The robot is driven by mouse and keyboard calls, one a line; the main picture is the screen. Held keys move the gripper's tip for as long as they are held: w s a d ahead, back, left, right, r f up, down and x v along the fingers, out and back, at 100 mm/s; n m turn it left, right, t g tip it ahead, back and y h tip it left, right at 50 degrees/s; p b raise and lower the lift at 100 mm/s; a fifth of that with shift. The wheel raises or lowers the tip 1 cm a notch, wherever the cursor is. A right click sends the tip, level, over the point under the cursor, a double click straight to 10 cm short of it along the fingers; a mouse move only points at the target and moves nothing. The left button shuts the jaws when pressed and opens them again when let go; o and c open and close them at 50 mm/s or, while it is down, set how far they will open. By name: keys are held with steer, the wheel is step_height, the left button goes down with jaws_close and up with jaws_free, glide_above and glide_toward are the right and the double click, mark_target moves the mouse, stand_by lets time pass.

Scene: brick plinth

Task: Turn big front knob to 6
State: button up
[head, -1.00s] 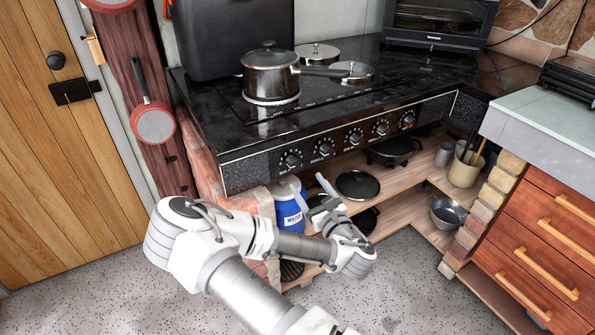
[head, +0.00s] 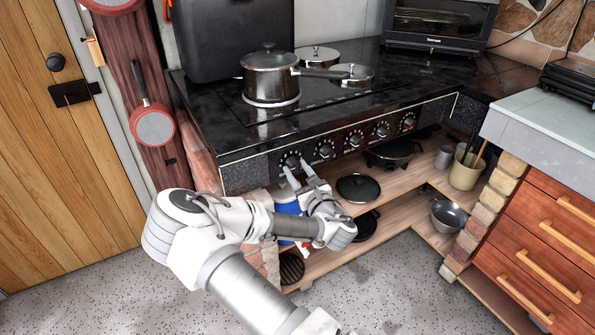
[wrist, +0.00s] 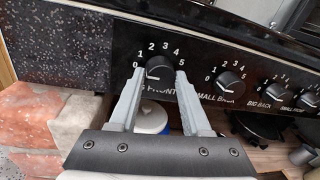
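The leftmost black knob (head: 291,161) is on the stove's front panel. In the wrist view this knob (wrist: 158,67) has FRONT readable below it; the word before it is covered by a finger. Numbers 0 to 5 show around the knob; 6 is hidden, and I cannot clearly read the pointer. My gripper (head: 296,167) is raised in front of the knob. In the wrist view my gripper (wrist: 159,74) is open, one fingertip on each side of the knob, with gaps visible. I cannot tell whether the fingers touch it.
The small back knob (wrist: 229,83) is close to the right finger, with more knobs farther right. A pot (head: 270,75) stands on the stove top. A wooden shelf (head: 330,240) with pans and a blue container (head: 287,207) lies below the panel.

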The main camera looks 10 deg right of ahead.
jaws_close()
